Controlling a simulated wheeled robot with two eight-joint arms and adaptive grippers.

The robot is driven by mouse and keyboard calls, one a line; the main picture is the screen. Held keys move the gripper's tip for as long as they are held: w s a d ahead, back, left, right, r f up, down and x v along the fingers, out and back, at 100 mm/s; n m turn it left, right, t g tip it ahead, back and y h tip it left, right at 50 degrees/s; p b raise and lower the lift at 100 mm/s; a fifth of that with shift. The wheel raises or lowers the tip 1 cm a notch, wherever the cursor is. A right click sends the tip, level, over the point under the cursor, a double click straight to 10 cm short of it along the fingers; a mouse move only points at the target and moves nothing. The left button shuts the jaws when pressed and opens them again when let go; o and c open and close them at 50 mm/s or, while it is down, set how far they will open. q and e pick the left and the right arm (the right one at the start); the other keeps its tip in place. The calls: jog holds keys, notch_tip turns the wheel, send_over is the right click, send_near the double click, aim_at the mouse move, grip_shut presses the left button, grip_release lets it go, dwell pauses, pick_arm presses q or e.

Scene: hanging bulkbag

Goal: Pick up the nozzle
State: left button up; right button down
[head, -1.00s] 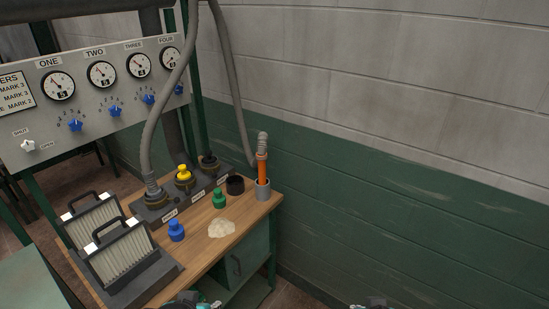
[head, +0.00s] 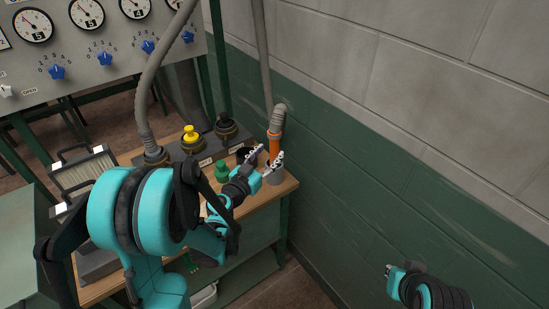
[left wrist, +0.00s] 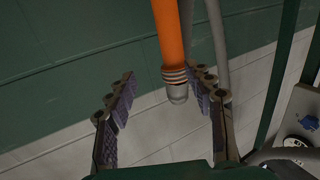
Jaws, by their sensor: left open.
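Contact cannot be told. My right gripper (head: 388,269) shows partly at lower right; its jaws are unclear.
A green-and-white wall (head: 350,150) stands close behind and right of the nozzle. A gauge panel (head: 110,50) stands at left.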

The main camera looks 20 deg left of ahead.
aim_at(272, 145)
pick_arm(q)
jog(key=shift+w+a+f+y, duration=0.3)
jog(key=shift+w+a+f, duration=0.1)
jog(key=shift+a, duration=0.25)
jog(key=w, duration=0.2)
jog(key=w+b, duration=0.1)
jog(key=w, duration=0.1)
jog(key=w+b, duration=0.1)
jog(key=w, duration=0.1)
jog(key=shift+w+d+f, duration=0.3)
jog(key=shift+d, duration=0.1)
jog(key=shift+w+d+r, duration=0.1)
jog(key=shift+w, duration=0.35)
jog(key=shift+c, duration=0.3)
grip_shut()
